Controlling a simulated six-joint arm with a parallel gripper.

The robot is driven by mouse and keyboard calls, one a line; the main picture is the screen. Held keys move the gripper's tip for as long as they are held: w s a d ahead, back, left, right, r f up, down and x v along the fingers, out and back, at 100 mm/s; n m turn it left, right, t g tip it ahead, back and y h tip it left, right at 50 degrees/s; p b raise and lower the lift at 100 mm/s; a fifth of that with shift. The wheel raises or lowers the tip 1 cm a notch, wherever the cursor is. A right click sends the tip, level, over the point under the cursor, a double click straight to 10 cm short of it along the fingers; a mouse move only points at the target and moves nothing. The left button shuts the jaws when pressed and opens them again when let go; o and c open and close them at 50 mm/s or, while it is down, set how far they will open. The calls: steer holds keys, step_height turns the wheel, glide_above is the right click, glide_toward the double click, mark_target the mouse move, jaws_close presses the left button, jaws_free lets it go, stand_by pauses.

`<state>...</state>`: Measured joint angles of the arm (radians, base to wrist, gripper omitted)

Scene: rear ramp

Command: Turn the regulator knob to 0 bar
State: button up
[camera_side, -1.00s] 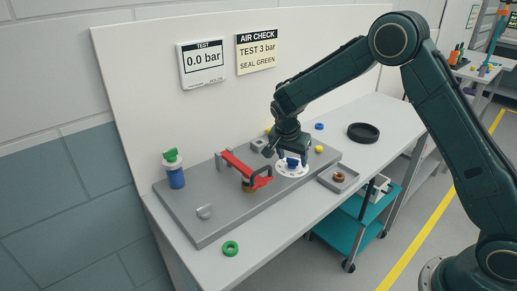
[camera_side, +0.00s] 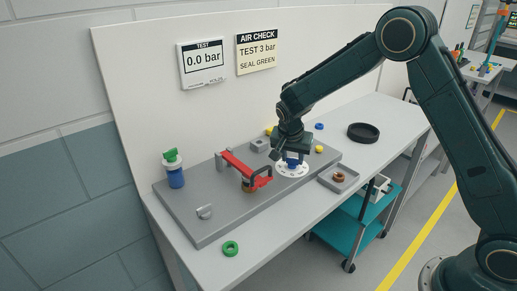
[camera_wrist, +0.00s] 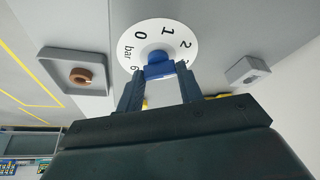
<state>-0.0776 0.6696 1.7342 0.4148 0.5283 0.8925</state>
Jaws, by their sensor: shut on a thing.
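The blue regulator knob (camera_wrist: 157,60) sits at the middle of a white dial (camera_wrist: 185,29) marked bar, 0, 1, 2 and 6; other marks are hidden. In the side view the knob (camera_side: 292,160) and dial (camera_side: 291,173) are at the right part of the grey plate. My gripper (camera_side: 293,154) is above the dial, pointing down. In the wrist view its two fingers (camera_wrist: 160,76) are shut on the knob. I cannot tell which mark the knob points at. The test display (camera_side: 203,61) on the back panel reads 0.0 bar.
A red clamp lever (camera_side: 243,166) stands on the grey plate (camera_side: 196,228) left of the dial. A tray (camera_side: 351,185) with a brown ring lies right of it. A blue bottle with a green top (camera_side: 175,172) stands at the plate's far left. The AIR CHECK sign (camera_side: 257,52) says TEST 3 bar.

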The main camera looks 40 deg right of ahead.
steer(key=n, duration=0.2)
steer(key=n+t+y, duration=0.1)
steer(key=n, duration=0.2)
steer(key=shift+s+d+t, duration=0.15)
steer(key=shift+t, duration=0.15)
steer(key=n+y, duration=0.1)
steer(key=n, duration=0.2)
steer(key=n+y, duration=0.1)
steer(key=n, duration=0.1)
steer(key=shift+d+n+t, duration=0.15)
steer(key=shift+n+t, duration=0.25)
steer(key=n+y, duration=0.2)
steer(key=n, duration=0.3)
steer(key=shift+d, duration=0.15)
steer(key=n+y, duration=0.1)
steer(key=n, duration=0.1)
steer(key=n+g+y, duration=0.1)
steer(key=n, duration=0.2)
steer(key=shift+n, duration=0.3)
steer(key=o, duration=1)
steer(key=shift+r, duration=0.1)
